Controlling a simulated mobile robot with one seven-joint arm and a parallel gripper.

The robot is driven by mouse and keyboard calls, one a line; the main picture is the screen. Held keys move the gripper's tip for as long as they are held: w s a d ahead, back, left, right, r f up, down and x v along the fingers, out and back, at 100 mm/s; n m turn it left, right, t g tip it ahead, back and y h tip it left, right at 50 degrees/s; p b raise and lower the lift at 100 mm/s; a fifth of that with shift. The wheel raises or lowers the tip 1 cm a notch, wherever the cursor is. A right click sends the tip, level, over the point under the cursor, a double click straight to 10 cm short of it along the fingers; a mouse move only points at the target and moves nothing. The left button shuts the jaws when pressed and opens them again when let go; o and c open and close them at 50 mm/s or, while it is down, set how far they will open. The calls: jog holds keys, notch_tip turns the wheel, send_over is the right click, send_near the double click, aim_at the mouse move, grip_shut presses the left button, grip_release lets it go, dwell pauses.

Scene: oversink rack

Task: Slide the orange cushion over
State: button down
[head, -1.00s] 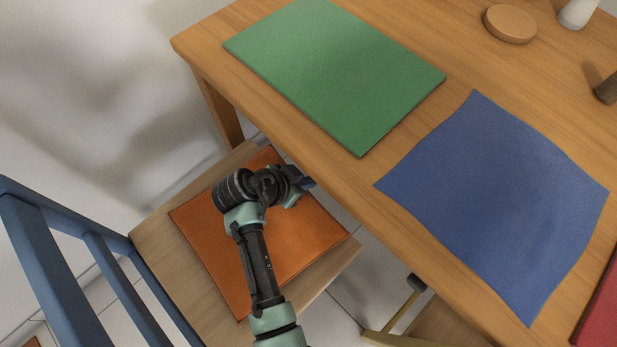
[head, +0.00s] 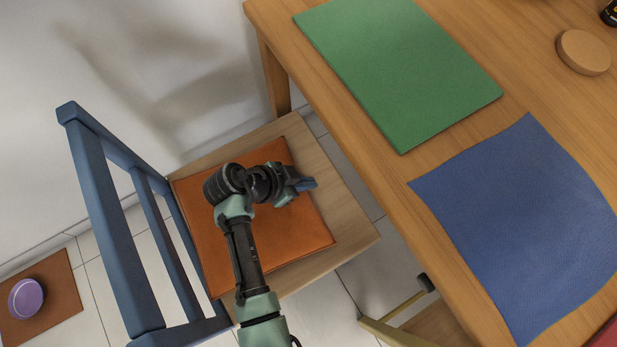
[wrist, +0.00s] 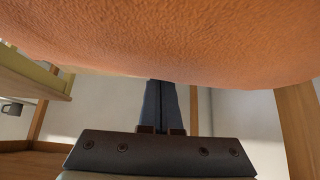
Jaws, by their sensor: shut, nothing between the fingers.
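The orange cushion (head: 285,228) lies flat on the wooden seat of the blue-backed chair, close against the backrest side. A strip of bare seat (head: 335,180) shows on its table side. My arm reaches across the cushion and hides its middle. My gripper (head: 306,184) is shut and empty, its blue fingertips at the cushion's table-side edge. I cannot tell whether they touch it. In the wrist view, the cushion's orange surface (wrist: 170,40) fills the top, with the closed fingers (wrist: 162,105) just under its edge.
The wooden table (head: 385,170) stands close on the right, with a green mat (head: 400,75) and a blue mat (head: 530,220). The chair's blue backrest (head: 100,200) bounds the left. A purple round object (head: 26,299) sits on a brown mat at lower left.

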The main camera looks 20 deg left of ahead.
jog(key=w+d, duration=0.2)
jog(key=shift+w+d, duration=0.2)
jog(key=shift+d, duration=0.1)
jog(key=p+v, duration=0.3)
jog(key=v, duration=0.6)
jog(key=shift+r, duration=0.5)
jog(key=shift+r+p, duration=0.1)
jog(key=shift+p, duration=0.25)
